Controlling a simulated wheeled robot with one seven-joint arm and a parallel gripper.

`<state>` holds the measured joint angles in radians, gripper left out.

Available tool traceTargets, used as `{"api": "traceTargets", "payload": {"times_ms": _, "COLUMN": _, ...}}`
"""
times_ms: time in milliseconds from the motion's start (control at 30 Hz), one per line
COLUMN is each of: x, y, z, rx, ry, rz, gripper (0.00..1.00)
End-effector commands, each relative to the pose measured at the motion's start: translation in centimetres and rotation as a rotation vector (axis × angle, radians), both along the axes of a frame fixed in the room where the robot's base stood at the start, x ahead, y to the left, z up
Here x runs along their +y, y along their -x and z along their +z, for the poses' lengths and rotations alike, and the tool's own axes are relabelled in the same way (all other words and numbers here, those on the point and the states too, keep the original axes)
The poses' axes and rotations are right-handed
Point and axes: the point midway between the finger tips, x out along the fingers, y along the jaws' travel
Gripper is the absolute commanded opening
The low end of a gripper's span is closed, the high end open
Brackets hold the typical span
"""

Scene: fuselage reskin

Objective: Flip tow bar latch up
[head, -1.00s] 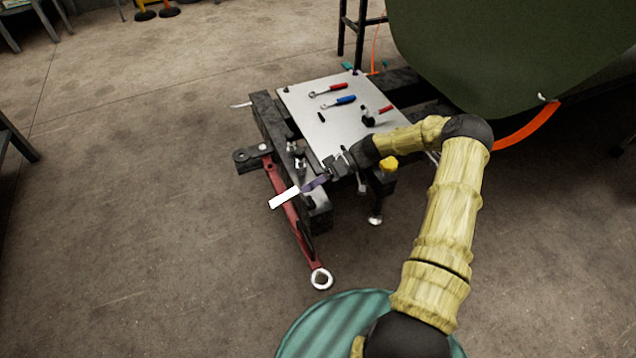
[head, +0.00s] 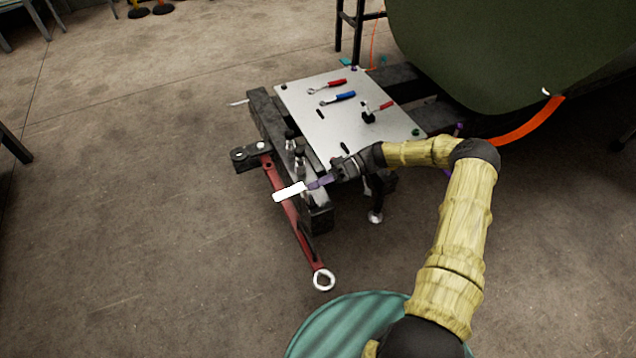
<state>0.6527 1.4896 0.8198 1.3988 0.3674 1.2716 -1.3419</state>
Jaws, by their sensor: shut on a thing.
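The red tow bar (head: 286,213) lies along the left side of the dark cart frame (head: 319,221). A metal ring (head: 323,280) is at its near end, and a dark bracket (head: 243,156) is at its far end. My gripper (head: 334,175) is at the plate's near left corner, shut on the purple end of a purple-and-white piece (head: 289,191). The white end reaches left over the tow bar; I cannot tell whether it touches it. I cannot make out for certain which part is the latch. The fingertips are small and dark.
A pale plate (head: 337,115) on the cart carries a red-handled tool (head: 334,85), a blue-handled wrench (head: 338,98) and a small black fixture. A large green fuselage panel (head: 500,50) hangs at upper right. Floor left of the tow bar is clear.

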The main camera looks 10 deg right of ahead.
Motion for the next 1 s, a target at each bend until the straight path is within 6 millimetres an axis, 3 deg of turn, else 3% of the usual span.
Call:
{"api": "traceTargets", "payload": {"times_ms": 100, "x": 0.0, "y": 0.0, "z": -0.1, "rx": 0.0, "ry": 0.003, "rz": 0.0, "gripper": 0.0}}
{"api": "traceTargets", "payload": {"times_ms": 133, "x": 0.0, "y": 0.0, "z": -0.2, "rx": 0.0, "ry": 0.003, "rz": 0.0, "gripper": 0.24}}
{"api": "traceTargets", "payload": {"times_ms": 233, "x": 0.0, "y": 0.0, "z": -0.1, "rx": 0.001, "ry": 0.002, "rz": 0.0, "gripper": 0.44}}
{"api": "traceTargets", "payload": {"times_ms": 667, "x": -0.8, "y": -0.3, "z": 0.1, "rx": -0.001, "ry": 0.001, "rz": -0.006, "gripper": 0.44}}
{"api": "traceTargets", "payload": {"times_ms": 1000, "x": -5.9, "y": -2.0, "z": 0.9, "rx": -0.001, "ry": 0.003, "rz": -0.006, "gripper": 0.44}}
